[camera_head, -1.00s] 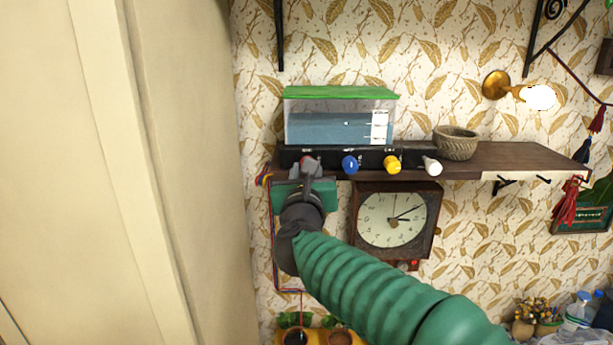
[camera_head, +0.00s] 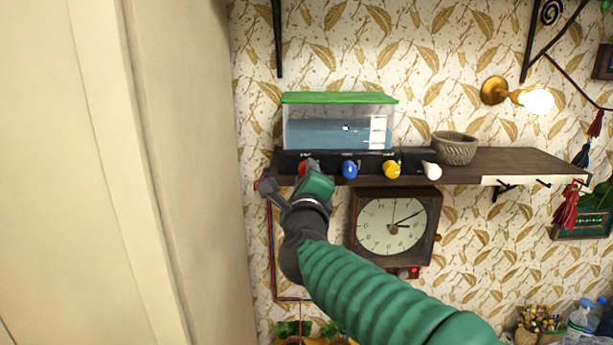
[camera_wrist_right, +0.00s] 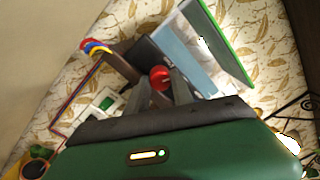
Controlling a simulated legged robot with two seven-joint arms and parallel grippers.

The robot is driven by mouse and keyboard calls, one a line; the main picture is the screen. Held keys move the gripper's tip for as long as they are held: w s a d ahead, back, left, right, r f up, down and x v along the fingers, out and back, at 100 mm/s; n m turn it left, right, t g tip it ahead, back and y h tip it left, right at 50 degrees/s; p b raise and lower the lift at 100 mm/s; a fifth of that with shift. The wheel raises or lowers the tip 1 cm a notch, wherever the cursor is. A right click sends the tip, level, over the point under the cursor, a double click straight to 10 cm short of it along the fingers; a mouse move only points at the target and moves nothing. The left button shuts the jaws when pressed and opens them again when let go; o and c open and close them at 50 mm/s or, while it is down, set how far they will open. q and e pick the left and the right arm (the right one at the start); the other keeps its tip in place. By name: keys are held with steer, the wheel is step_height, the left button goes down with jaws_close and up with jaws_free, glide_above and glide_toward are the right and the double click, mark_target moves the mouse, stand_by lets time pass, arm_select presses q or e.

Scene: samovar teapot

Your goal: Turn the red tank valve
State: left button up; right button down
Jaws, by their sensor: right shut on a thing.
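The red tank valve (camera_head: 302,168) is at the left end of the black strip under the glass tank (camera_head: 340,134), mostly covered by my right gripper (camera_head: 309,170). In the right wrist view the valve is a round red knob (camera_wrist_right: 160,77) between the tips of my right gripper's two grey fingers (camera_wrist_right: 160,88). The gripper is shut on the valve, with its wrist rolled. The tank has a green lid and bluish water. My left gripper is not in view.
A blue knob (camera_head: 349,169), a yellow knob (camera_head: 391,169) and a white knob (camera_head: 431,170) sit to the right. A woven bowl (camera_head: 455,148) stands on the wooden shelf (camera_head: 515,161). A clock (camera_head: 395,226) hangs below. A cream panel (camera_head: 100,200) fills the left side.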

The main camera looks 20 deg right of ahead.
steer(key=shift+f+n+p, duration=0.1)
steer(key=shift+n+p, duration=0.25)
steer(key=shift+n, duration=1.85)
steer(key=shift+f, duration=0.1)
steer(key=c, duration=1.3)
jaws_free()
steer(key=shift+o, duration=1)
steer(key=shift+w, duration=0.1)
steer(key=r+p+v, duration=0.1)
steer(key=p+v, duration=0.3)
steer(key=v, duration=1.2)
steer(key=shift+s+f+p, duration=0.3)
steer(key=shift+s+f, duration=0.1)
steer(key=shift+f, duration=0.1)
